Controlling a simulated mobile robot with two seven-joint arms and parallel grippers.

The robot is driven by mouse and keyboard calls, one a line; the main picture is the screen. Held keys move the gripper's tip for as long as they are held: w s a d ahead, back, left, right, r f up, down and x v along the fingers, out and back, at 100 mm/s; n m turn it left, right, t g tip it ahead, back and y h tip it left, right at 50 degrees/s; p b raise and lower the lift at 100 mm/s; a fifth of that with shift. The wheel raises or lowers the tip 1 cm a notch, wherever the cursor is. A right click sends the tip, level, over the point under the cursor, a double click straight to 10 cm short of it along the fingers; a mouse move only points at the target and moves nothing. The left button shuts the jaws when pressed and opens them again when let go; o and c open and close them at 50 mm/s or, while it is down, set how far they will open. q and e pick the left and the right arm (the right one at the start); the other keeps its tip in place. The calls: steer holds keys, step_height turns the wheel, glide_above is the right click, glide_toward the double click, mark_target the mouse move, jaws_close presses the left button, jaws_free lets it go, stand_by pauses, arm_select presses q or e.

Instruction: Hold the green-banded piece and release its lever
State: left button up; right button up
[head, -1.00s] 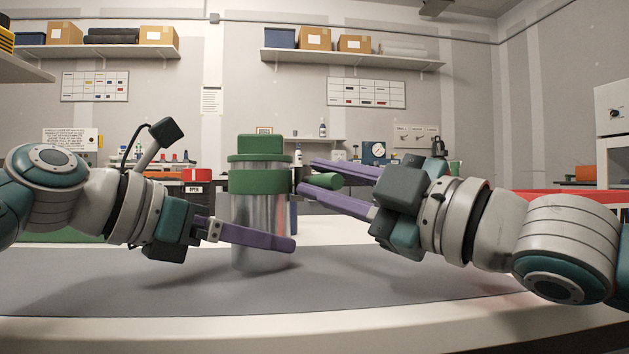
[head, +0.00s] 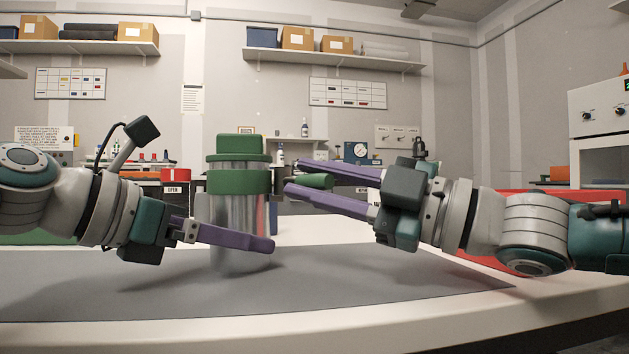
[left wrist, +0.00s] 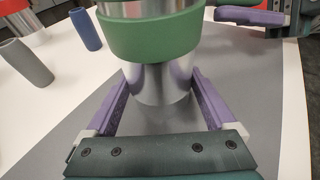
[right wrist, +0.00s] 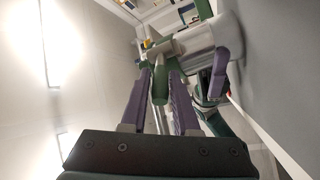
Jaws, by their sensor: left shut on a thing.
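The green-banded piece (head: 240,182), a silver cylinder with a green cap and green band, stands upright on the grey mat (head: 400,275). My left gripper (head: 245,238) is shut on its silver body below the band. The left wrist view shows one purple finger on each side of the body (left wrist: 162,82). The green lever (head: 315,181) sticks out to the right of the piece. My right gripper (head: 293,176) is open, its fingers above and below the lever. In the right wrist view the lever (right wrist: 160,84) lies between both fingers. Whether they touch it is unclear.
In the left wrist view a grey cylinder (left wrist: 25,63) and a blue cylinder (left wrist: 85,30) stand left of the piece, with a red-banded one (left wrist: 20,15) behind. The mat's right part is bare. A red surface (head: 480,262) lies beyond my right arm.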

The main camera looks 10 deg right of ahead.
steer(key=shift+o, duration=0.5)
steer(key=shift+r, duration=0.1)
step_height(320, 180, up, 10)
steer(key=shift+f, duration=0.1)
steer(key=shift+o, duration=0.4)
